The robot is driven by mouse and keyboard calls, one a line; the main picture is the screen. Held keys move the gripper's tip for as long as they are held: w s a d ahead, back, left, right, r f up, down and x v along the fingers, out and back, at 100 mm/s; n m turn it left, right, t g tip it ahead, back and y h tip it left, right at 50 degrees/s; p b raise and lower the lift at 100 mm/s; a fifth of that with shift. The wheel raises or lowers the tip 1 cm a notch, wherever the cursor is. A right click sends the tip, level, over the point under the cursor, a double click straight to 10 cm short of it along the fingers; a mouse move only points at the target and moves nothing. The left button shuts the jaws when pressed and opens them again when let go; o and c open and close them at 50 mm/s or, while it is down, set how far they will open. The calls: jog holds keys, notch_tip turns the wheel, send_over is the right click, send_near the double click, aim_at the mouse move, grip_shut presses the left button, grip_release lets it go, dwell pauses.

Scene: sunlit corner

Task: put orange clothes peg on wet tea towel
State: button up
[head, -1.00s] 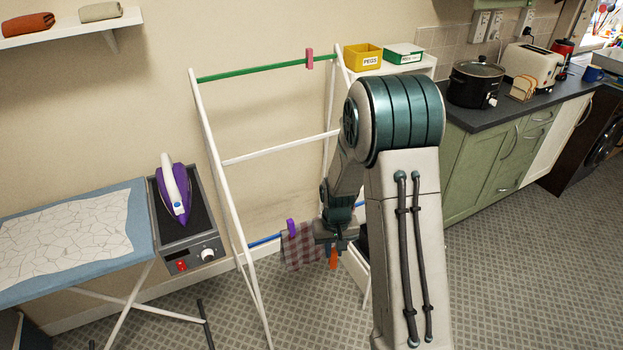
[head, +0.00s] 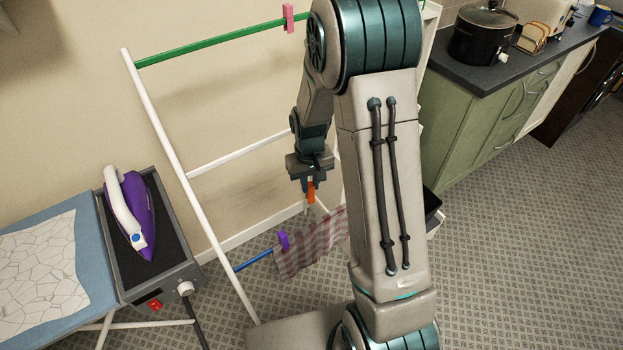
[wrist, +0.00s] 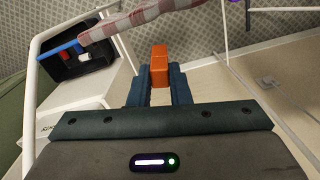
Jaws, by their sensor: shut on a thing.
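My gripper (head: 309,186) is shut on the orange clothes peg (head: 311,193), which points down from the fingers. In the wrist view the peg (wrist: 160,64) sits between the two fingertips. The red-and-white checked tea towel (head: 308,246) hangs over the low blue rail (head: 253,260) of the white rack, with a purple peg (head: 284,240) at its left end. My gripper is above the towel, and the orange peg is apart from it. The towel (wrist: 145,16) also crosses the top of the wrist view. My arm hides the towel's right end in the head view.
The rack's green top rail (head: 215,46) carries a pink peg (head: 288,17). An iron (head: 130,213) stands on a unit at the left beside the ironing board (head: 45,262). A black bin (wrist: 85,58) with coloured items lies below the rail.

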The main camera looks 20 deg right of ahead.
jog(key=s+r+n+b, duration=0.3)
jog(key=s+r+b, duration=0.1)
jog(key=s, duration=0.1)
jog(key=shift+s+f+b, duration=0.1)
jog(key=shift+f+b, duration=2.05)
jog(key=shift+f, duration=1.2)
jog(key=shift+f+b, duration=2.1)
jog(key=shift+f, duration=0.5)
jog(key=o, duration=0.8)
jog(key=shift+r, duration=0.15)
notch_tip(320, 180, up, 7)
jog(key=p, duration=0.5)
